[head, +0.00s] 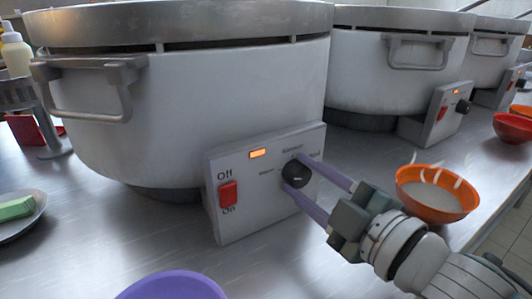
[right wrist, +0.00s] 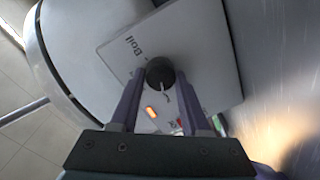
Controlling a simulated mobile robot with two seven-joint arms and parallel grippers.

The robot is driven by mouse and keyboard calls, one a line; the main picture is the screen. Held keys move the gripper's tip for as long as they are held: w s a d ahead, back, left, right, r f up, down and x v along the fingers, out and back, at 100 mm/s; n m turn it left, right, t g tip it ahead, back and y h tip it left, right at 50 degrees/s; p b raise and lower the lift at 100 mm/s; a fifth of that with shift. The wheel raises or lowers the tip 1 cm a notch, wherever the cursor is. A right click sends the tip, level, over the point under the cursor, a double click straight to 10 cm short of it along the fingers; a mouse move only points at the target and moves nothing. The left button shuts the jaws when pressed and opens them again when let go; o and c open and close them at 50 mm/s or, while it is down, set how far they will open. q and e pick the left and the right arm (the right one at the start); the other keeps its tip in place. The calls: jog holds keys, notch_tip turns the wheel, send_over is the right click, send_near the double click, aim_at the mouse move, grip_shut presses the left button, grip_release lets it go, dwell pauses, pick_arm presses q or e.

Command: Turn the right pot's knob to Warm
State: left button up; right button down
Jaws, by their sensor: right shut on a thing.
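The nearest pot (head: 210,90) is large and white with a grey lid rim. Its control box (head: 245,190) has a red Off/On switch (head: 228,194), a lit orange lamp (head: 258,153) and a black knob (head: 296,175). Faint labels ring the knob, with Warm at its left. My right gripper (head: 291,174) has its purple fingers on either side of this knob, shut on it. The right wrist view shows the knob (right wrist: 160,73) between the fingertips, with a white pointer line and the word Boil nearby. My left gripper is not in view.
Two more pots (head: 380,70) (head: 494,52) with similar control boxes stand behind to the right. An orange bowl (head: 433,205) sits close to my right wrist. A purple bowl (head: 172,287) is at the front, a plate with a green block (head: 17,208) at the left.

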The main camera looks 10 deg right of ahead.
jog(key=shift+n, duration=0.4)
jog(key=shift+c, duration=1.9)
grip_release()
pick_arm(q)
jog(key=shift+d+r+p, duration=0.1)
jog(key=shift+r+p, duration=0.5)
jog(key=shift+p, duration=0.05)
pick_arm(e)
jog(key=v, duration=1)
jog(key=shift+r, duration=0.1)
